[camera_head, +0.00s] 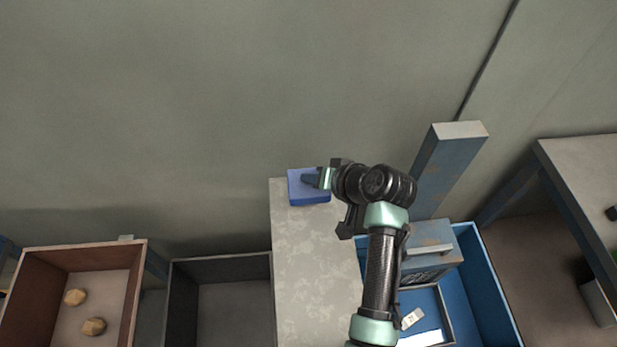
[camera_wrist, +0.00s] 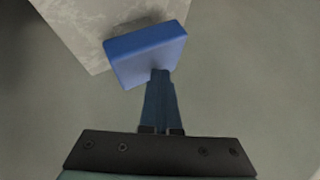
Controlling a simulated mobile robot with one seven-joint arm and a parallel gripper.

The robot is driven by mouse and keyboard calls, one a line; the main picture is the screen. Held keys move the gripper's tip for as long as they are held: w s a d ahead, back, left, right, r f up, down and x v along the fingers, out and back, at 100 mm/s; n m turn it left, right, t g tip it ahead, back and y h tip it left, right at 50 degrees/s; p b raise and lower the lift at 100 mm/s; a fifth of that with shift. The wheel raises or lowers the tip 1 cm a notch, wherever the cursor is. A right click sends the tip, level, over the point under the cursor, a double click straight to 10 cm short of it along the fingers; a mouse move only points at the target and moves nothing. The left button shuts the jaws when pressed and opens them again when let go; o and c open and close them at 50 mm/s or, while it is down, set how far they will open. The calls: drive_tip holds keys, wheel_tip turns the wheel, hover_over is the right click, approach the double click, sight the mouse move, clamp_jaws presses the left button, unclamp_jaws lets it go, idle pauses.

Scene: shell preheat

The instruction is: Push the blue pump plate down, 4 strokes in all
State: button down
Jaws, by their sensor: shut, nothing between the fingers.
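The blue pump plate (camera_head: 296,188) is a small square block at the far end of the grey worktop. It also shows in the wrist view (camera_wrist: 145,48), just beyond my fingertips. My gripper (camera_head: 311,181) is shut and empty. In the head view its fingertips overlap the plate's right half. In the wrist view the closed fingers (camera_wrist: 160,85) reach to the plate's near edge and overlap it. I cannot tell whether they touch it. Whatever lies under the plate is hidden.
The grey worktop (camera_head: 305,260) is bare in front of the plate. A brown bin (camera_head: 135,285) with two tan lumps and a dark bin (camera_head: 225,262) stand left. A blue tray (camera_head: 490,290), a blue-grey box (camera_head: 430,252) and a tall blue post (camera_head: 445,165) stand right.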

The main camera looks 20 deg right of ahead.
sight(311, 186)
drive_tip(key=shift+s+a+f+b, duration=0.1)
drive_tip(key=shift+f+b, duration=0.45)
drive_tip(key=shift+f, duration=0.55)
idle(0.3)
idle(0.3)
drive_tip(key=shift+r+p, duration=1.95)
drive_tip(key=shift+r, duration=0.25)
wheel_tip(311, 186, up, 5)
drive_tip(key=p, duration=0.4)
drive_tip(key=shift+p, duration=0.35)
drive_tip(key=shift+r, duration=0.15)
idle(0.9)
